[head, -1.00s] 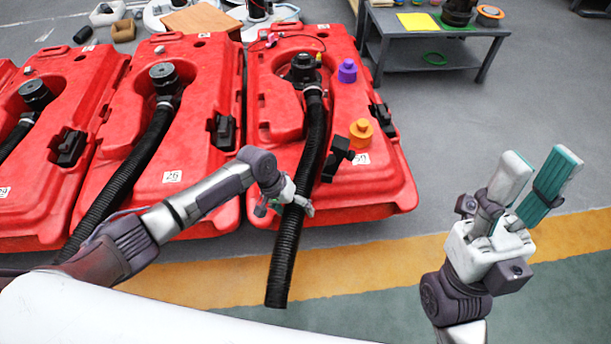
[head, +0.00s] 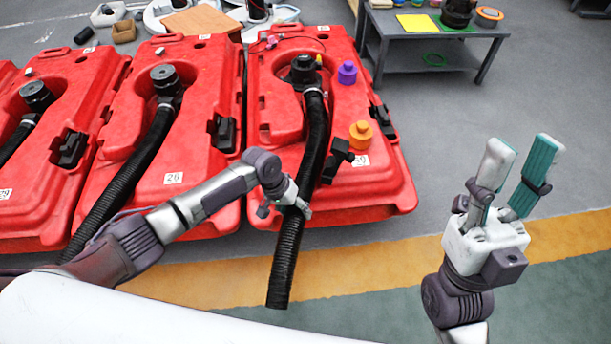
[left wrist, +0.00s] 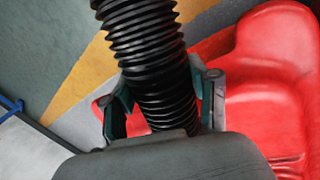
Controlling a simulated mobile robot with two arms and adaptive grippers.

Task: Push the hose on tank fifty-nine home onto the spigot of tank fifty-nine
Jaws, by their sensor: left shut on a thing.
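A black ribbed hose (head: 288,245) runs down the red tank (head: 385,190) at the right of the row, and its lower end hangs past the tank's front edge. Its upper end meets a black fitting (head: 303,69) near the top of the tank; I cannot tell how far it sits on the spigot. The tank's number label (head: 361,160) is partly hidden. My left gripper (head: 294,207) is shut around the hose near the tank's front edge. In the left wrist view the hose (left wrist: 148,50) passes between both fingers. My right gripper (head: 522,180) is open and empty over the floor.
An orange cap (head: 360,134) and a purple cap (head: 347,72) sit on the same tank. A black latch (head: 337,160) is beside the hose. Tank 26 (head: 195,150) stands to the left with its own hose. A grey table (head: 400,45) stands behind. Floor at right is clear.

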